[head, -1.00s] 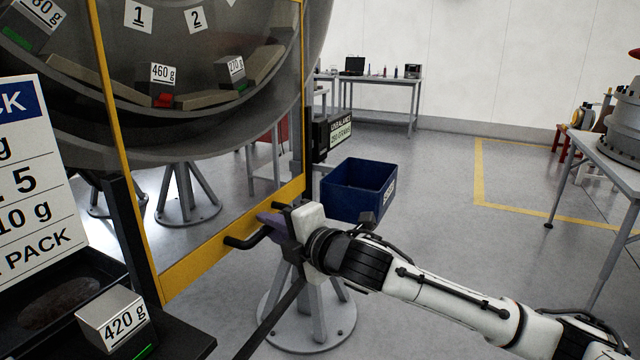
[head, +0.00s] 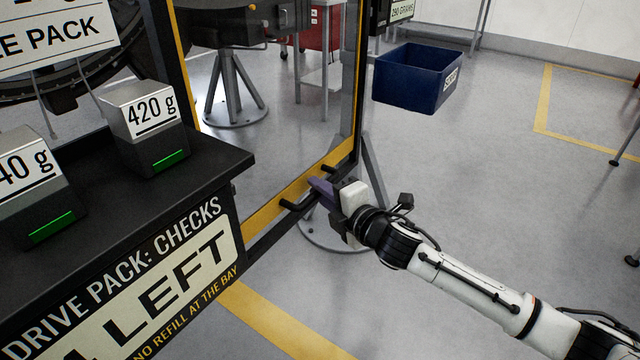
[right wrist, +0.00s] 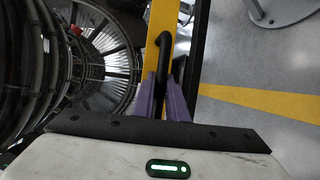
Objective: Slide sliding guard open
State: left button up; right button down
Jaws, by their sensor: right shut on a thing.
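The sliding guard (head: 264,217) is a clear panel in a yellow frame, standing in front of the engine bay. A black bar handle (head: 291,206) juts from its lower yellow rail. My right gripper (head: 322,188) is at this rail, its purple fingers shut on the handle. The fingers hide part of the handle. My left gripper is not in view.
A black shelf (head: 222,160) at left holds a 420 g block (head: 147,128) and another grey block (head: 38,190), with a sign on its front. The grey floor at right is open.

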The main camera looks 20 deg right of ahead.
jog(key=shift+f, duration=0.15)
jog(key=c, duration=2)
grip_release()
jog(key=shift+c, duration=0.2)
jog(key=p+v, duration=0.1)
jog(key=v, duration=0.9)
jog(key=shift+s, duration=0.2)
